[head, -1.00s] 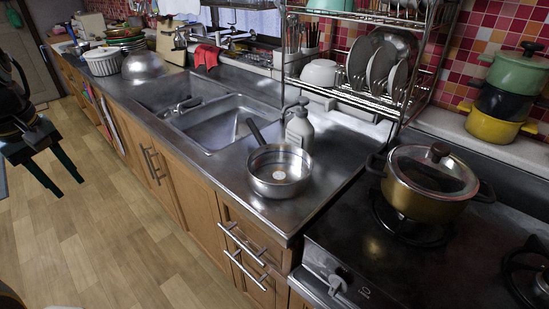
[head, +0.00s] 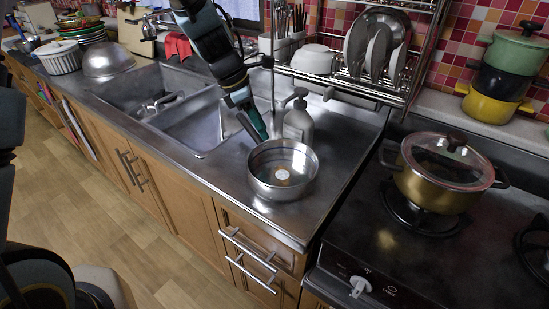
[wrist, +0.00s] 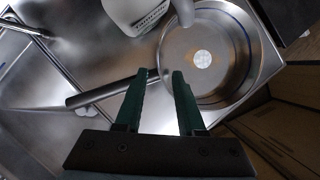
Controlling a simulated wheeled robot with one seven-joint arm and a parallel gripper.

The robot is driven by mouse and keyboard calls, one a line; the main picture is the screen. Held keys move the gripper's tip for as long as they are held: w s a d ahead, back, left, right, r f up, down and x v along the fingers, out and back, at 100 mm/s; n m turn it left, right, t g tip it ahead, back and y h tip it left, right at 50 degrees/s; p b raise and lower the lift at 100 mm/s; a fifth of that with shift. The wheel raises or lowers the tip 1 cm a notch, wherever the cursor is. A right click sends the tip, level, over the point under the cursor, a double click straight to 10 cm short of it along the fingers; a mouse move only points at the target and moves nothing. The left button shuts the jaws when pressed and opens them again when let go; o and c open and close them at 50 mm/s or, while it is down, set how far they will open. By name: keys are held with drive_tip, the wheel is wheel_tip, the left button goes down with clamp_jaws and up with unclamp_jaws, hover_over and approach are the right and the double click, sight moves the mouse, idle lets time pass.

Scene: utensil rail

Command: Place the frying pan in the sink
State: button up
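The frying pan (head: 283,172) is a steel pan with a dark handle (head: 246,127). It stands upright on the steel counter, right of the sink (head: 193,128). The handle points back toward the sink. My gripper (head: 260,134) is at the handle, close to the pan's rim. In the wrist view, the green fingers of my gripper (wrist: 160,74) are spread with a gap between them. There the handle (wrist: 95,92) passes beneath the left finger, and the pan (wrist: 208,58) lies beyond the fingertips. Whether the fingers touch the handle is unclear.
A soap bottle (head: 298,122) stands right behind the pan. A dish rack (head: 350,75) hangs at the back. A lidded pot (head: 445,175) sits on the stove to the right. The tap (head: 165,103) reaches over the sink. The counter in front of the pan is clear.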

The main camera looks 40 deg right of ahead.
sight(271, 143)
drive_tip(key=shift+p+x, duration=0.95)
drive_tip(key=shift+x, duration=2.1)
drive_tip(key=shift+s, duration=0.2)
clamp_jaws()
drive_tip(key=shift+r, duration=0.1)
